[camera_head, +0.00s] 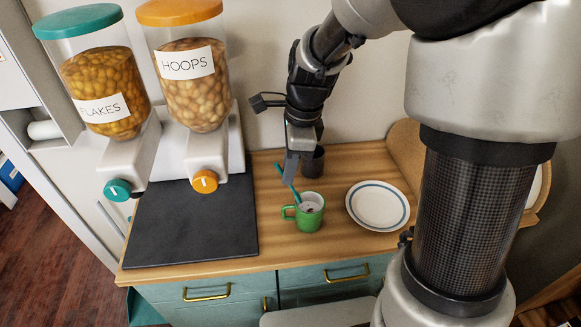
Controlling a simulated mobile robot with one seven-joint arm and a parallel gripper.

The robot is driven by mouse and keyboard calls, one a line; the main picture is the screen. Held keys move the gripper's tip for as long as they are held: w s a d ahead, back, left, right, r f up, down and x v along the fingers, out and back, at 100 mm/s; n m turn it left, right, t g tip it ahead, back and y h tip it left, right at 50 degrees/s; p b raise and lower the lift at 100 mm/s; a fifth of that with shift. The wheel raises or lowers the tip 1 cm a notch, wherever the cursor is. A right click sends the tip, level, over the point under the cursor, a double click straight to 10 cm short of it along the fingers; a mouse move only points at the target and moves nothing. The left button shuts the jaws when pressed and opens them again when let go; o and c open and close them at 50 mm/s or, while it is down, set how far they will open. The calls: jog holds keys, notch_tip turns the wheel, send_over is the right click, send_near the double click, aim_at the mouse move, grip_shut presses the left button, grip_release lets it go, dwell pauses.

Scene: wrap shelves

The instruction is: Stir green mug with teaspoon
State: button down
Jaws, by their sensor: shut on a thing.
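The green mug (309,219) stands upright on the wooden counter, its handle to the left and something light with dark specks inside it. My gripper (291,178) is above and a little left of the mug, pointing down. It is shut on the teal teaspoon (296,196). The teaspoon is tilted, with its upper end to the left at the fingers and its lower end towards the mug. The lower end is hidden or too small to tell, so I cannot tell how deep it is.
A dark cup (314,163) stands behind my gripper. A white plate with a blue ring (378,205) lies right of the mug. A dark mat (190,225) lies left, below two cereal dispensers (188,80). The counter's front edge (200,270) is close to the mug.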

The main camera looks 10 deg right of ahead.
aim_at(300, 199)
jog(key=shift+d+f+b, duration=0.55)
jog(key=shift+f+b, duration=0.2)
jog(key=shift+f, duration=0.55)
jog(key=shift+d+f+b, duration=0.5)
jog(key=shift+f+b, duration=0.3)
jog(key=shift+f, duration=0.45)
jog(key=shift+d+f+b, duration=0.55)
jog(key=shift+f+b, duration=0.2)
jog(key=shift+f, duration=0.55)
jog(key=shift+d, duration=0.15)
